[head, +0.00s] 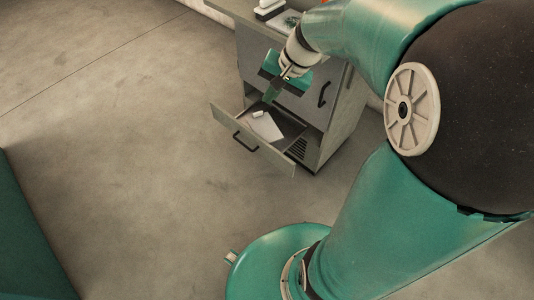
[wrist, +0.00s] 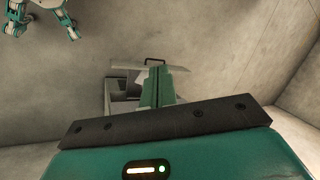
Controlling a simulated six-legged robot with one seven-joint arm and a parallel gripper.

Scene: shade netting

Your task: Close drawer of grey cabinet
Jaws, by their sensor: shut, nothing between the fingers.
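The grey cabinet (head: 345,124) stands at the top centre of the head view, against a wall. Its low drawer (head: 246,143) is pulled out, with a dark handle on its front panel. Inside the drawer lie a white flat item (head: 266,126) and a small white piece. The drawer also shows in the wrist view (wrist: 120,88), partly hidden behind my gripper. My gripper (head: 271,95) is shut and empty, pointing down above the back part of the open drawer, close to the cabinet front. I cannot tell whether it touches anything.
A second dark handle (head: 323,95) is on the cabinet front above the drawer. Some items (head: 270,8) stand on the cabinet top, partly cut off. The concrete floor (head: 110,130) in front and to the left is clear. A green surface (head: 28,235) is at the left edge.

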